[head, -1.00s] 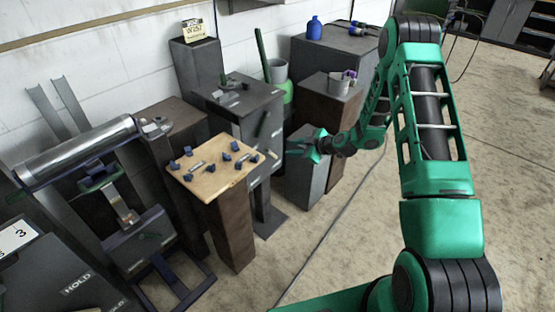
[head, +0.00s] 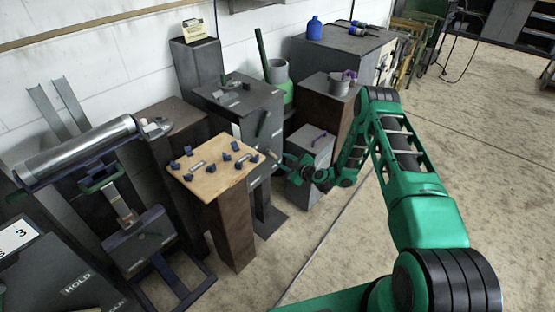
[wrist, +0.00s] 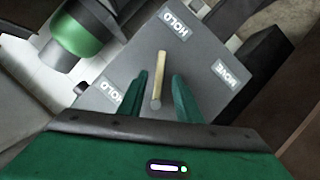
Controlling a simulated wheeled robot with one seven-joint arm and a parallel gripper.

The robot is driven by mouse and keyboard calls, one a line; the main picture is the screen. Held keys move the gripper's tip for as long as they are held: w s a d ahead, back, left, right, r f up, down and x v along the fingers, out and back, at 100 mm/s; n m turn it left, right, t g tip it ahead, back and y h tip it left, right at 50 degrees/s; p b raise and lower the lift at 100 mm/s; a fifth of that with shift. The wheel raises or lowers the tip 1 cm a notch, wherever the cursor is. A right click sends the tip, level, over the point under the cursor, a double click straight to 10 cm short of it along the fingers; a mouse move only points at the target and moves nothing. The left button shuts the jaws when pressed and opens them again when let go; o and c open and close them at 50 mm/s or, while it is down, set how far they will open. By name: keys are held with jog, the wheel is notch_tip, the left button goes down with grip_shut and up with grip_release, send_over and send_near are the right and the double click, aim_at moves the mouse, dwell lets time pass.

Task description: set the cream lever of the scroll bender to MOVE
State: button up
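The cream lever (wrist: 159,78) shows in the wrist view in front of a grey plate (wrist: 205,92) of the scroll bender. The lever's far end lies below the upper HOLD label. My gripper (wrist: 160,90) is open, its two green fingers either side of the lever with a gap on each side. In the head view my gripper (head: 291,162) is beside the dark scroll bender cabinet (head: 240,96), near the lever's pale tip (head: 272,153).
A wooden board with blue blocks (head: 210,168) on a brown pedestal stands left of the gripper. A grey box with a purple handle (head: 310,150) stands close behind it. A silver roller (head: 80,150) is at far left. Floor at right is clear.

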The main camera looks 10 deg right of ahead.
aim_at(275, 156)
jog(key=shift+x, duration=2.95)
grip_shut()
jog(key=shift+d, duration=0.15)
